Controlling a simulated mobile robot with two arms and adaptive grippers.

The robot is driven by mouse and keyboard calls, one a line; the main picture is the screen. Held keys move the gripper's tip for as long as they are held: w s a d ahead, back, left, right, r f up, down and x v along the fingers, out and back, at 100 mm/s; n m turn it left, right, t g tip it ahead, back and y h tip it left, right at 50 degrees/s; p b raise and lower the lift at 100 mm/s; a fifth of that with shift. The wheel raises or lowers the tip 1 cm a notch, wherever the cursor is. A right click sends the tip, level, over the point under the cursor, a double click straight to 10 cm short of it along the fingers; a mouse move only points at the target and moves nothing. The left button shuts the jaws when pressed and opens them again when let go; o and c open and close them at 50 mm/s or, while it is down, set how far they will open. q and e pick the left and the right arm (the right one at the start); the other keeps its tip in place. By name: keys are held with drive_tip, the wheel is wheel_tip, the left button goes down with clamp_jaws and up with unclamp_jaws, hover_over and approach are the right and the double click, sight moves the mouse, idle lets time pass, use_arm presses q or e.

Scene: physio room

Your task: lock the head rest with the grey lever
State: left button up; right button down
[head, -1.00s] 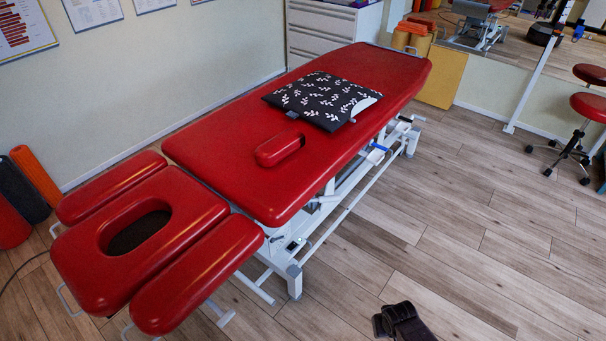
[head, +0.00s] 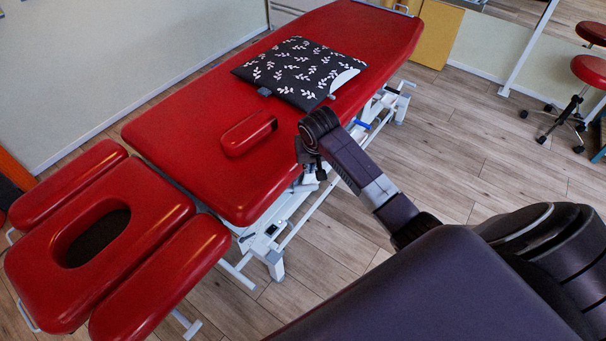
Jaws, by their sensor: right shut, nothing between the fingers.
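The red head rest (head: 150,222) with its oval face hole is at the lower left of the head view, between two red arm pads. It looks roughly level with the red couch top (head: 185,130). A small pale grey part (head: 242,238) shows under the couch edge near the head rest; I cannot tell for sure whether it is the grey lever. My right gripper (head: 318,174) is shut and empty. It points down beside the couch's long near edge, to the right of the head rest and apart from it. My left gripper is not in view.
A black leaf-patterned cushion (head: 300,72) and a small red pad (head: 249,133) lie on the couch. A blue-handled part (head: 364,125) shows on the white frame behind my arm. A red stool (head: 590,70) stands at the right. Wooden floor (head: 450,140) is clear between.

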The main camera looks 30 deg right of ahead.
sight(297, 189)
drive_tip(key=b+x, duration=0.1)
drive_tip(key=x, duration=0.9)
idle(0.4)
